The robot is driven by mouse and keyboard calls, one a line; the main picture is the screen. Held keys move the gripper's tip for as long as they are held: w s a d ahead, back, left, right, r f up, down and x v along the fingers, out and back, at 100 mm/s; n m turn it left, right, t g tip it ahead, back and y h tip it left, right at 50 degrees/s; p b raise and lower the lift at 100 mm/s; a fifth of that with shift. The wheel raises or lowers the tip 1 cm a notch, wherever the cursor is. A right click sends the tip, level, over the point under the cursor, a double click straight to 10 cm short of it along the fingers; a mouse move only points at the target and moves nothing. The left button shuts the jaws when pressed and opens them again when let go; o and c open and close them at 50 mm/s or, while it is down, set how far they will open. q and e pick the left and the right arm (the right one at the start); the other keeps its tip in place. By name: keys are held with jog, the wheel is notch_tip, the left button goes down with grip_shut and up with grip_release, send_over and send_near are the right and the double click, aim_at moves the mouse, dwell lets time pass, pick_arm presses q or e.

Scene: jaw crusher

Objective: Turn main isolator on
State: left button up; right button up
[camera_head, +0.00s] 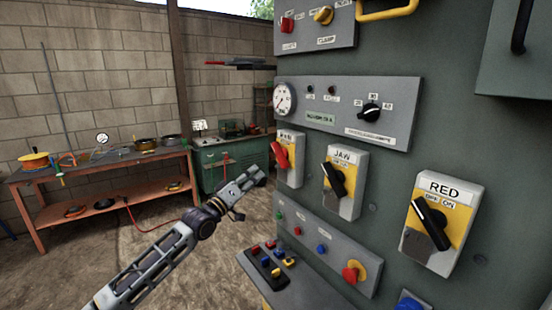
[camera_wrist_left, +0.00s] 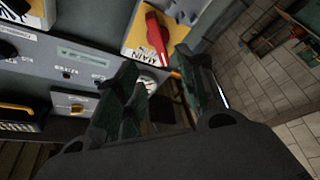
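The main isolator is a grey and yellow box with a red rotary handle (camera_head: 281,155), the leftmost of three such switches on the grey panel in the head view. The left wrist view shows its red handle (camera_wrist_left: 157,37) on a yellow plate near the top, tilted, with a partly readable MAIN label. My left gripper (camera_head: 256,176) is just left of and slightly below the isolator, apart from it. In the left wrist view its two fingers (camera_wrist_left: 156,62) are spread with nothing between them. The handle's ON and OFF marks are too small to read. My right gripper is not in view.
The JAW switch (camera_head: 337,179) and RED switch (camera_head: 432,224), both with black handles, sit right of the isolator. A gauge (camera_head: 284,98) is above it. A button panel (camera_head: 322,246) and sloping console (camera_head: 270,262) lie below. A workbench (camera_head: 95,168) stands behind left.

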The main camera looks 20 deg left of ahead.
pick_arm(q)
jog(key=shift+w, duration=0.1)
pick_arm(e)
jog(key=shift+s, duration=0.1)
pick_arm(q)
jog(key=p, duration=0.1)
send_near(277, 156)
jog(key=shift+w+d, duration=0.5)
jog(key=shift+w, duration=0.8)
jog(key=shift+w+d+r, duration=0.2)
jog(key=shift+w+r, duration=0.35)
jog(key=shift+x, duration=1.15)
jog(key=shift+w+d+r+p, duration=0.2)
jog(key=shift+w+p, duration=0.1)
jog(key=shift+w, duration=0.25)
jog(key=shift+x, duration=0.9)
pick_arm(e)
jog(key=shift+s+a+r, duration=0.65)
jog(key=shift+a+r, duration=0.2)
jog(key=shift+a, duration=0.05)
pick_arm(q)
jog(key=shift+w, duration=0.1)
